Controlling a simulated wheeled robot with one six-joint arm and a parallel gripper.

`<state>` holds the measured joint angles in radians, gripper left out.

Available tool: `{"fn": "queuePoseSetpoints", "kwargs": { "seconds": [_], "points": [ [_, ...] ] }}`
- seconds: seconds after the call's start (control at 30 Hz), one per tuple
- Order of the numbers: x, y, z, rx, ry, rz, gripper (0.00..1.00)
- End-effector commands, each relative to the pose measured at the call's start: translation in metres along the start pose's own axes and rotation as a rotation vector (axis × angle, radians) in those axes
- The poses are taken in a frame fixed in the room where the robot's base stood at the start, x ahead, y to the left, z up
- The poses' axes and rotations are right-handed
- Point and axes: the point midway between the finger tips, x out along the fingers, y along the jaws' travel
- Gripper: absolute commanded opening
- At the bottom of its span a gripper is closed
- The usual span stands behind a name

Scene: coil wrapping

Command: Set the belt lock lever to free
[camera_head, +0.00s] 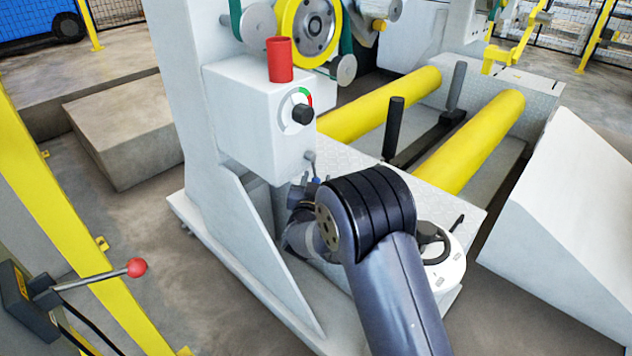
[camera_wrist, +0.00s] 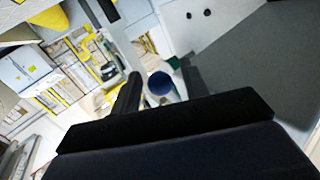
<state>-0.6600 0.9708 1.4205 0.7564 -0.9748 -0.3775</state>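A short lever (camera_head: 311,164) hangs from the underside of the white control box, with a small blue knob at its lower end. The pictures do not name it as the belt lock lever. My gripper (camera_head: 303,190) is just below the box by this knob, partly hidden by my wrist. In the wrist view my gripper (camera_wrist: 160,72) is open, and the round blue knob (camera_wrist: 160,83) shows between its two dark fingers with gaps on both sides. I cannot tell whether the knob is at fingertip depth. No free or locked marking can be read.
The white control box (camera_head: 250,125) carries a red cylinder (camera_head: 280,60) and a black dial knob (camera_head: 302,113). A red-knobbed lever (camera_head: 137,267) stands at lower left. Yellow rollers (camera_head: 470,145) and a black post (camera_head: 393,130) lie to the right.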

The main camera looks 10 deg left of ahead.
Motion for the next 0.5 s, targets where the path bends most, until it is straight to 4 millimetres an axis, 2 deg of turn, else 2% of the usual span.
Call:
{"fn": "queuePoseSetpoints", "kwargs": {
  "seconds": [0.07,0.5],
  "points": [
    [-0.0002,0.0001,0.0,0.0,0.0,0.0,0.39],
    [-0.0004,0.0,0.0,0.0,0.0,0.0,0.03]
  ]
}}
